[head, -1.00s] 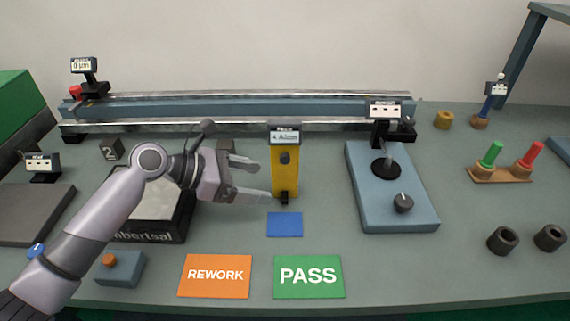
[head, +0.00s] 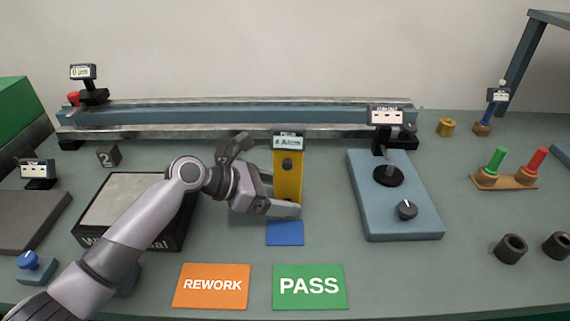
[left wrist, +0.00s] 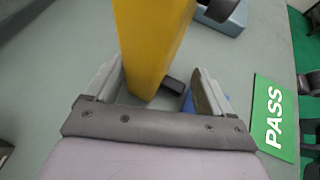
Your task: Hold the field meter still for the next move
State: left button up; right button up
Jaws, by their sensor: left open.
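The field meter (head: 288,172) is a yellow upright body with a small display on top and a dark knob. It stands on the bench behind the blue square. My left gripper (head: 284,192) is open at the meter's lower part, coming from the left. In the left wrist view the yellow meter (left wrist: 150,45) stands between the two spread fingers (left wrist: 160,88), with space beside it. The near finger hides part of the meter's foot in the head view. My right gripper is not in view.
A blue square (head: 285,234) lies in front of the meter. REWORK (head: 212,286) and PASS (head: 310,286) cards lie at the front. A blue fixture (head: 420,222) with knob stands right. A long rail (head: 240,115) runs behind. A black-sided plate (head: 120,195) lies under my left arm.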

pick_arm(q)
jog(key=c, duration=0.4)
jog(key=shift+c, duration=0.2)
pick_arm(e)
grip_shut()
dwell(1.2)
